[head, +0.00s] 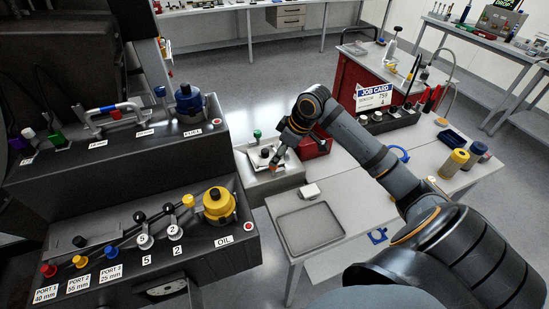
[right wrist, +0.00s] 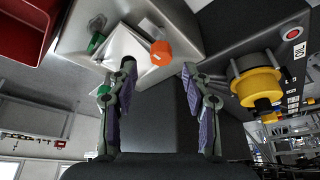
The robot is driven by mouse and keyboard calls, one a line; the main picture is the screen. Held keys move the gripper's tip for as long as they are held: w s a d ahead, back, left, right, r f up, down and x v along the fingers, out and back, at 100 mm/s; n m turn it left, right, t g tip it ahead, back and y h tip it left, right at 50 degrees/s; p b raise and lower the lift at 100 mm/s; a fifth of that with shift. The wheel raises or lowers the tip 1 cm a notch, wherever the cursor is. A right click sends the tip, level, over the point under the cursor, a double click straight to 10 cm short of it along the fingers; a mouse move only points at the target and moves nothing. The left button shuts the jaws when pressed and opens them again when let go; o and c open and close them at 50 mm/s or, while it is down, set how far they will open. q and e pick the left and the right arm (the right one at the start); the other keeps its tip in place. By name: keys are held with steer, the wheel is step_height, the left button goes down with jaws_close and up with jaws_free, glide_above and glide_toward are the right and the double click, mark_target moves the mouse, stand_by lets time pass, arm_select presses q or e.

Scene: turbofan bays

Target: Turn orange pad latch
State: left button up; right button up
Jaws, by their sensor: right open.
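The orange pad (right wrist: 161,52) is a round orange piece on a pale grey box, beside a white plate (right wrist: 128,48). It shows in the upper middle of the right wrist view. Whether a finger touches the pad cannot be told. My left gripper is in neither view.
A black stepped console with a yellow oil cap (head: 219,204) and a blue fuel cap (head: 189,101) stands left of the box. A red bin (head: 316,147) is right behind it.

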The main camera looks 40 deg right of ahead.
steer(key=x, duration=0.2)
steer(key=shift+w+a+f, duration=0.1)
steer(key=shift+w+f, duration=0.05)
steer(key=shift+f, duration=0.15)
steer(key=shift+a+f, duration=0.1)
steer(key=shift+f, duration=0.45)
steer(key=shift+w+f, duration=0.1)
jaws_close()
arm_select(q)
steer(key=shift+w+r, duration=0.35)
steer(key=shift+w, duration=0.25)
